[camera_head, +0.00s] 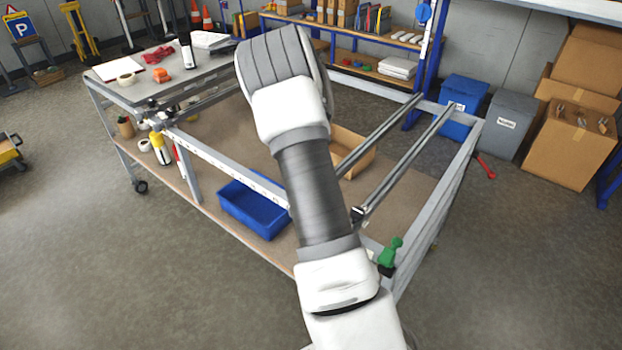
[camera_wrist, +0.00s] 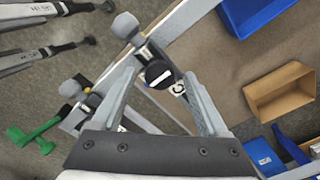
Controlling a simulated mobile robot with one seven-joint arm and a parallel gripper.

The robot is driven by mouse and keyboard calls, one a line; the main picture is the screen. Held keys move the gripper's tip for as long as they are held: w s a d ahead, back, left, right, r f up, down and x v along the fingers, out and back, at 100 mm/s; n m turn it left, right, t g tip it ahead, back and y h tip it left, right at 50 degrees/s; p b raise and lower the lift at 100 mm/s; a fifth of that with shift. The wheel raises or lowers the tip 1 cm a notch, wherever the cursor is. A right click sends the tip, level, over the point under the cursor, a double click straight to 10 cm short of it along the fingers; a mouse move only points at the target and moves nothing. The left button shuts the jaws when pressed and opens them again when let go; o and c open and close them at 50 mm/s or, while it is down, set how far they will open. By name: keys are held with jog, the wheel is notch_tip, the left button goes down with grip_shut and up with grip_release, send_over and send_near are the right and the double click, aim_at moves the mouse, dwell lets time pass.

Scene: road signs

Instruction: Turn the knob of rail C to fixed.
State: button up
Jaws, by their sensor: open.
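In the wrist view, my gripper (camera_wrist: 160,76) is open, one grey finger on each side of a black round knob (camera_wrist: 157,72). The knob has a pale line across it. A white label with the letter C (camera_wrist: 178,89) sits beside the knob, close to the right finger. The fingers look apart from the knob; I cannot tell how far above it they are. In the head view my arm hides my gripper, the knob and its label.
Grey rounded end pieces (camera_wrist: 125,25) stand near the left finger. A green clamp-like piece (camera_wrist: 36,135) lies farther left. A blue bin (camera_head: 252,208) and a cardboard box (camera_wrist: 279,92) sit on the lower shelf. Two rails (camera_head: 400,150) cross the frame at right.

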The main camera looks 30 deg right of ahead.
notch_tip(320, 180, up, 18)
jog(key=shift+f, duration=0.25)
dwell(0.6)
jog(key=s+a+r+n+t+y, duration=0.1)
jog(key=s+a+r+n, duration=0.4)
jog(key=s+a+n, duration=0.15)
jog(key=s+a+r+n+t, duration=0.2)
jog(key=s+a+r+n, duration=0.3)
jog(key=a, duration=0.3)
jog(key=s+a+f+n+t, duration=0.1)
jog(key=s+a+n, duration=0.3)
jog(key=s+n, duration=0.2)
jog(key=s+a+n+t+h, duration=0.1)
jog(key=s+a+n, duration=0.4)
jog(key=s, duration=0.3)
jog(key=shift+a+f+n+t, duration=0.3)
jog(key=shift+f+n, duration=0.1)
jog(key=shift+n, duration=0.05)
